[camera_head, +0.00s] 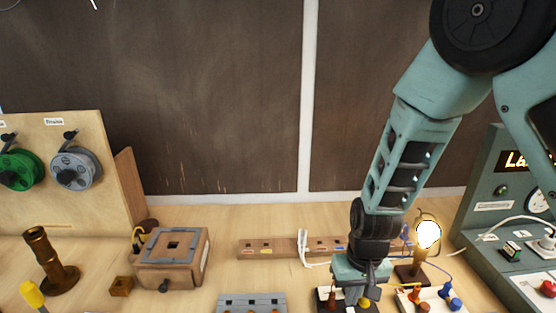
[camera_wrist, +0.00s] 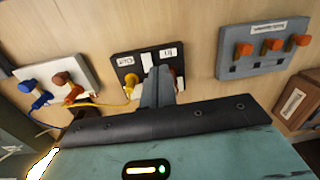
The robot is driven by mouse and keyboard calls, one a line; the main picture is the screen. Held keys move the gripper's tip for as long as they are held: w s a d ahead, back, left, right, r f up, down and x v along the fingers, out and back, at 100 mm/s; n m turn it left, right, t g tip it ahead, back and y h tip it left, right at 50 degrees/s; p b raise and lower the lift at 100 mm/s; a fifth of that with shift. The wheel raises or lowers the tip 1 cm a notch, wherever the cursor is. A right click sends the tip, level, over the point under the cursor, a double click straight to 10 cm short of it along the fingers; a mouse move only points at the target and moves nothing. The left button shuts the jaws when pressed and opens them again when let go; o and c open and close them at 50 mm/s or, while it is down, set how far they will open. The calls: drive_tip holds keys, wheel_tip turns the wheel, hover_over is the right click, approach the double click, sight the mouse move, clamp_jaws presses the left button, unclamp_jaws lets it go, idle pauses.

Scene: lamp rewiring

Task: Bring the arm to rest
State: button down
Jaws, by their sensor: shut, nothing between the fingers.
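My teal arm reaches down on the right of the head view, with my gripper (camera_wrist: 158,88) low over the bench. In the wrist view its fingers are together with nothing between them. They are over or in front of a black terminal block (camera_wrist: 125,66) with a yellow post and hide part of it. I cannot tell whether the fingertips touch the block. In the head view the black block (camera_head: 325,297) is partly behind my gripper.
A lit lamp (camera_head: 428,235) stands close right of my gripper. A white block (camera_head: 410,297) with orange and blue posts is beside it. A grey block (camera_head: 250,300) lies left. A green panel (camera_head: 483,215) stands at right, a wooden box (camera_head: 160,275) at left. Thin wires run near the lamp.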

drive_tip(key=s+a+r+n+b, duration=0.2)
drive_tip(key=s+r, duration=0.3)
drive_tip(key=s, duration=0.4)
drive_tip(key=s+a+r+n+b, duration=0.2)
drive_tip(key=s+r+n+b, duration=0.2)
drive_tip(key=s, duration=0.5)
drive_tip(key=shift+s+r+n+b, duration=0.2)
drive_tip(key=shift+r+n+b, duration=0.2)
drive_tip(key=shift+r+n, duration=0.25)
